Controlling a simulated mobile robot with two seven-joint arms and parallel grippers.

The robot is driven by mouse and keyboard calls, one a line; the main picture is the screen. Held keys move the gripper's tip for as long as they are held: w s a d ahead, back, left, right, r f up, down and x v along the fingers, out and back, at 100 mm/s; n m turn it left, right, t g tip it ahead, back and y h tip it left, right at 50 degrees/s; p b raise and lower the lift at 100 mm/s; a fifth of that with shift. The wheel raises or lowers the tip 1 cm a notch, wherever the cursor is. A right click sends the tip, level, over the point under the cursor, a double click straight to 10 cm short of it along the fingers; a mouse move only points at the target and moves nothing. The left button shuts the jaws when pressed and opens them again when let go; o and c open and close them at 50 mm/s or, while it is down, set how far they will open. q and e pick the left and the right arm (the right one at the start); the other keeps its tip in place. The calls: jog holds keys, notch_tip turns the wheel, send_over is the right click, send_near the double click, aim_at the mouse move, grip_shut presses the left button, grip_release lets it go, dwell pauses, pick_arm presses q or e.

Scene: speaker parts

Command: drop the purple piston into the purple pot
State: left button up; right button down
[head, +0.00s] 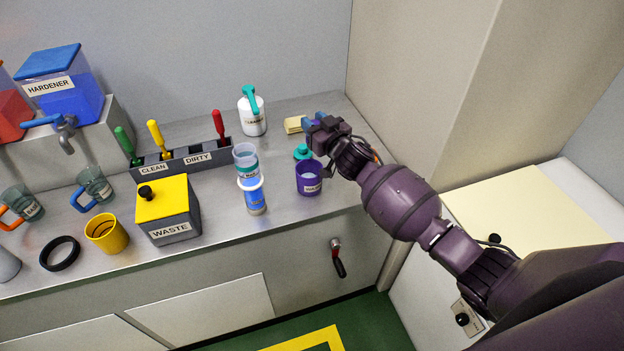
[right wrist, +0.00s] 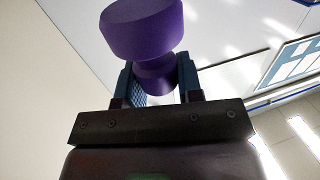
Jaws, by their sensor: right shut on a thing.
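The piston can hardly be made out in the head view. My left gripper is not in view.
A teal-topped item (head: 302,152) stands right behind the pot. A blue-and-white cartridge (head: 255,198) and clear cup (head: 246,160) are to its left. A yellow sponge (head: 294,125), white bottle (head: 252,118) and waste box (head: 168,212) are around. The wall closes off the right side.

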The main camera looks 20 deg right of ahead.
notch_tip(320, 180, down, 4)
jog(key=b, duration=0.3)
jog(key=shift+f, duration=0.1)
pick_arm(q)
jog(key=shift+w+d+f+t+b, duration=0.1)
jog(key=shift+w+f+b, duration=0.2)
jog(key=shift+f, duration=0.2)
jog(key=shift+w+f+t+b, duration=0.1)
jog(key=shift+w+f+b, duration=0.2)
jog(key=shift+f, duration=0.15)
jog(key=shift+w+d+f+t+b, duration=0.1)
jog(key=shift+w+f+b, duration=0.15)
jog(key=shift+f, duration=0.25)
pick_arm(e)
jog(key=shift+f, duration=0.7)
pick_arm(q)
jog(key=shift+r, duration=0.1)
pick_arm(e)
jog(key=c, duration=0.7)
grip_release()
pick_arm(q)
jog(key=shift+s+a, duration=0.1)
pick_arm(e)
jog(key=v, duration=1)
jog(key=shift+s, duration=0.4)
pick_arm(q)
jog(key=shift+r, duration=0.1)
pick_arm(e)
jog(key=shift+d+r, duration=0.1)
